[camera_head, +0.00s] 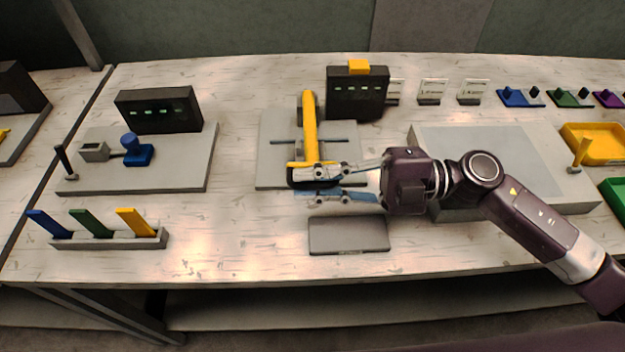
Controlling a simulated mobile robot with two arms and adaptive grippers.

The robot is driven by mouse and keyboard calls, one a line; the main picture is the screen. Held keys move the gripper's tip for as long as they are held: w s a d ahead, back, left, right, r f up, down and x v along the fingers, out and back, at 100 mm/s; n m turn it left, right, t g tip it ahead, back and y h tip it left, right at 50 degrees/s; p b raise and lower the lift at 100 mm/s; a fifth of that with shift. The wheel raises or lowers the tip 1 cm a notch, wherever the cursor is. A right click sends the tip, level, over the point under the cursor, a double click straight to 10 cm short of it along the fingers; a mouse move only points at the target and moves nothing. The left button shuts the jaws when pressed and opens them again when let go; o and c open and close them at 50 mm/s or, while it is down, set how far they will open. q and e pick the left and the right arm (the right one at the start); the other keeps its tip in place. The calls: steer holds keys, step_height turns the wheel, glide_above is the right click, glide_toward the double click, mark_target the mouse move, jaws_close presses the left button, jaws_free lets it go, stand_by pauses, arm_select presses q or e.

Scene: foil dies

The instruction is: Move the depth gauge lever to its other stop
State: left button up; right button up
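A yellow lever (310,125) stands over a grey base plate (270,130) in the middle of the table, with a dark cross rod through it. I cannot tell for sure that it is the depth gauge lever. My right gripper (308,184) comes in from the right and is at the lever's near end. Its fingers lie one behind the other with a gap between them, and they overlap the lever end in the picture. I cannot tell whether they grip it. My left gripper is not in view.
A dark display box (357,98) with a yellow top stands behind the lever. A grey slab (348,235) lies in front of the gripper. At left are a blue-knobbed fixture (137,150) and a rack of coloured strips (110,239). A grey block (480,150) lies under my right arm.

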steer(key=shift+o, duration=1.2)
steer(key=shift+d, duration=0.1)
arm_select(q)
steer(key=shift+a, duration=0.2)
arm_select(e)
steer(key=d, duration=1.2)
steer(key=shift+a, duration=0.1)
